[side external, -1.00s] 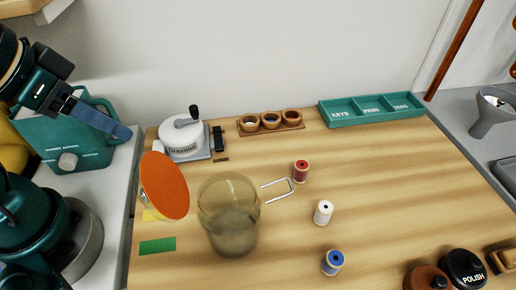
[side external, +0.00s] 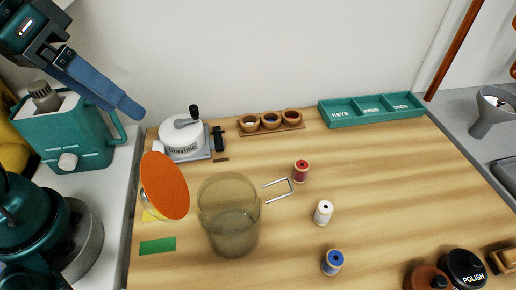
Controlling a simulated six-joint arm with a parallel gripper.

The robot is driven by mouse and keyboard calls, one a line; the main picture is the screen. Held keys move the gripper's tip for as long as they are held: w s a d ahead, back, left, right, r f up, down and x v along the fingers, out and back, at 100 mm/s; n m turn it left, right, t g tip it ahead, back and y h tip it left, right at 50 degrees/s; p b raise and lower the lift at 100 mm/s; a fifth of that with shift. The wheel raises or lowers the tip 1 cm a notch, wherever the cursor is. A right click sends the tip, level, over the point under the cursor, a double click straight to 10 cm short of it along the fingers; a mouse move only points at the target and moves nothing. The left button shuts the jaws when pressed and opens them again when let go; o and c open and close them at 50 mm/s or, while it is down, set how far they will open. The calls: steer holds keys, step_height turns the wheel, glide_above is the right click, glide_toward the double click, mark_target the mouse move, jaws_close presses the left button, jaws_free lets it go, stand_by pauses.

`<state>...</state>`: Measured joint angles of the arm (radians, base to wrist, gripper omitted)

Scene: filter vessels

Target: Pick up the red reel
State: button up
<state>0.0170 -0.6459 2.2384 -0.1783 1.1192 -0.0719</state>
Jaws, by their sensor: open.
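The red reel (side external: 301,171) stands upright on the wooden table (side external: 400,190), near the middle. A white reel (side external: 323,212) and a blue reel (side external: 332,262) stand in front of it, in a loose line. My gripper (side external: 132,112) is at the upper left, raised, with its blue fingers pointing down and to the right. It is open and empty, well to the left of the red reel and apart from it. From this side its two fingers overlap, so the gap between them is hard to see.
A glass vessel (side external: 228,222) with a wire handle (side external: 279,188) stands left of the reels; the handle ends close to the red reel. An orange disc (side external: 165,186), a white grinder (side external: 182,138), wooden cups (side external: 271,122) and a teal tray (side external: 372,110) surround them.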

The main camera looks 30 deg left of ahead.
steer(key=w+d+n+g+h, duration=0.2)
steer(key=d+n+h, duration=0.2)
steer(key=d, duration=0.4)
steer(key=n+t+h, duration=0.3)
steer(key=n+h, duration=0.3)
steer(key=n, duration=1.3)
glide_above(291, 178)
steer(key=s+a, duration=0.2)
steer(key=a, duration=0.2)
steer(key=f, duration=1.8)
steer(key=shift+s+f, duration=0.1)
steer(key=shift+s, duration=0.1)
steer(key=shift+x, duration=2.5)
steer(key=shift+w, duration=0.1)
jaws_close()
